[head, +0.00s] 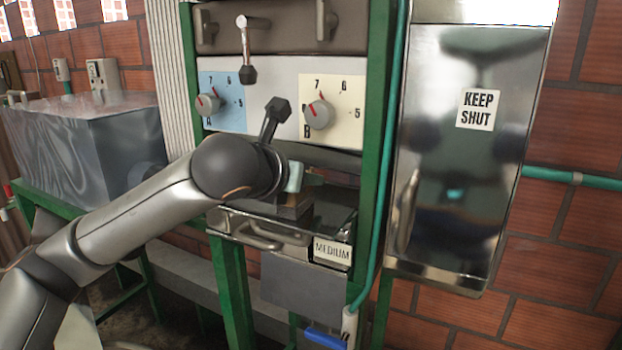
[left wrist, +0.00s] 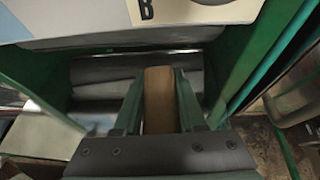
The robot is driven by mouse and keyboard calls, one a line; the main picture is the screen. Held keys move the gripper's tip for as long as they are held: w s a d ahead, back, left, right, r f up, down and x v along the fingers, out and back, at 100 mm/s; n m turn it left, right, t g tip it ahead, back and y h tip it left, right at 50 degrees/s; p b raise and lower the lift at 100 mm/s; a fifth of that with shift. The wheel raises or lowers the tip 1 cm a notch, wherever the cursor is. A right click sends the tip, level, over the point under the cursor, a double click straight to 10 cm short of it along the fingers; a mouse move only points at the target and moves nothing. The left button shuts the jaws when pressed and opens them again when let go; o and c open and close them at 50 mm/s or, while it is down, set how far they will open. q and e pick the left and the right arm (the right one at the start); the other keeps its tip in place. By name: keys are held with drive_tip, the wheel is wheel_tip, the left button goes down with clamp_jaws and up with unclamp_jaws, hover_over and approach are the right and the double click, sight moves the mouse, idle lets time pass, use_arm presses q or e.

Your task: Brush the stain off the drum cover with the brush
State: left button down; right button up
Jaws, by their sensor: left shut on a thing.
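My left gripper (head: 305,180) is in the recess below the dial panel, its hand partly hidden behind my own arm in the head view. In the left wrist view, its two fingers (left wrist: 160,112) are shut on a brown wooden piece, which looks like the brush (left wrist: 158,95). A shiny curved metal surface, apparently the drum cover (left wrist: 95,72), lies beyond the fingers. I cannot tell whether the bristles touch it. I cannot make out a stain. My right gripper is not in view.
The dial panel (head: 270,82) with two knobs hangs just above the recess. Green posts (head: 375,130) and a hose flank it. A tray labelled MEDIUM (head: 332,251) is below. A metal cabinet marked KEEP SHUT (head: 455,190) stands at right, a metal box (head: 85,140) at left.

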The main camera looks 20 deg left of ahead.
use_arm(q)
drive_tip(key=shift+w+a+f, duration=0.1)
drive_tip(key=shift+a+f, duration=0.05)
drive_tip(key=shift+a, duration=1.3)
drive_tip(key=shift+w+a, duration=0.2)
drive_tip(key=shift+a, duration=1.95)
drive_tip(key=shift+s+d, duration=0.15)
drive_tip(key=shift+d, duration=1.75)
drive_tip(key=shift+s+d, duration=0.15)
drive_tip(key=shift+d, duration=1.75)
drive_tip(key=shift+s+d, duration=0.15)
drive_tip(key=shift+d, duration=1.75)
drive_tip(key=shift+w+a, duration=0.15)
drive_tip(key=shift+a, duration=1.75)
drive_tip(key=shift+w+a, duration=0.15)
drive_tip(key=shift+a, duration=1.75)
drive_tip(key=shift+w+a, duration=0.15)
drive_tip(key=shift+a, duration=1.75)
drive_tip(key=shift+s+r, duration=1.05)
drive_tip(key=shift+r, duration=0.15)
drive_tip(key=s+a, duration=0.1)
drive_tip(key=s, duration=1.3)
drive_tip(key=shift+s+r, duration=0.25)
drive_tip(key=shift+s, duration=0.15)
